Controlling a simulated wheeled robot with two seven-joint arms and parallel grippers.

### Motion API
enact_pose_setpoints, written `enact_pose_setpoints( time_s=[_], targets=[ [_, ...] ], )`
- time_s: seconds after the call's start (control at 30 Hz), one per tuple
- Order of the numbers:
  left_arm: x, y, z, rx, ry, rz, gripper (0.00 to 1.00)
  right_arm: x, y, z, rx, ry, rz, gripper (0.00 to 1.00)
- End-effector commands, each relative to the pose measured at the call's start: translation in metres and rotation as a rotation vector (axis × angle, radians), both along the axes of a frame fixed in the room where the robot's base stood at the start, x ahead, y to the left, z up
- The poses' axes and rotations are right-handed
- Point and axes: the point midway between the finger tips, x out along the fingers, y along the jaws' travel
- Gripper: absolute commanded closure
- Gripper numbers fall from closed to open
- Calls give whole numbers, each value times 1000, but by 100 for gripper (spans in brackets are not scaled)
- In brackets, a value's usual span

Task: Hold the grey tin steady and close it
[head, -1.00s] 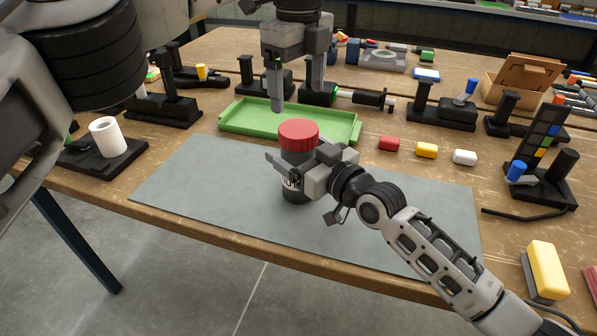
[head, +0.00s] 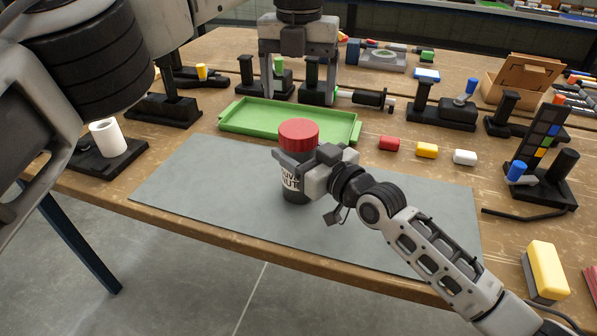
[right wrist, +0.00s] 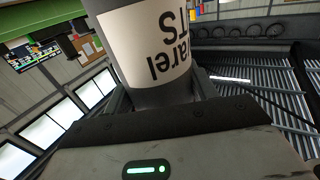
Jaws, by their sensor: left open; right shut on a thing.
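The grey tin (head: 291,190) stands upright on the grey mat (head: 220,190), with a white label facing forward. A red lid (head: 298,134) sits on its top; whether it is tight cannot be told. My right gripper (head: 303,170) is shut around the tin's body below the lid, reaching in from the right. In the right wrist view the tin's label (right wrist: 160,42) shows upside down between the fingers, and the lid is out of view. My left gripper (head: 297,88) is open and empty, fingers pointing down, above and behind the lid and apart from it.
A green tray (head: 245,118) lies behind the tin, under my left gripper. Black fixtures line the back. A white cylinder (head: 107,138) stands at left. The mat around the tin is clear.

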Motion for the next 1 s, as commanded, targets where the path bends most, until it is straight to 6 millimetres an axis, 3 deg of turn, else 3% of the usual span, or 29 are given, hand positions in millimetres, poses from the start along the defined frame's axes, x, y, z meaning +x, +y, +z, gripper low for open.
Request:
enact_pose_setpoints(
  time_s=[0.13, 0.57, 1.0],
  targets=[
    [0, 0, 0, -2, 1, -86, 18, 0, 0, -1, -2, 1, 0, 100],
    [0, 0, -6, -1, 2, -94, 18, 0, 0, -1, -2, 1, 0, 100],
    [0, 0, -68, -1, 2, -93, 18, 0, 0, -1, -2, 1, 0, 100]
  ],
)
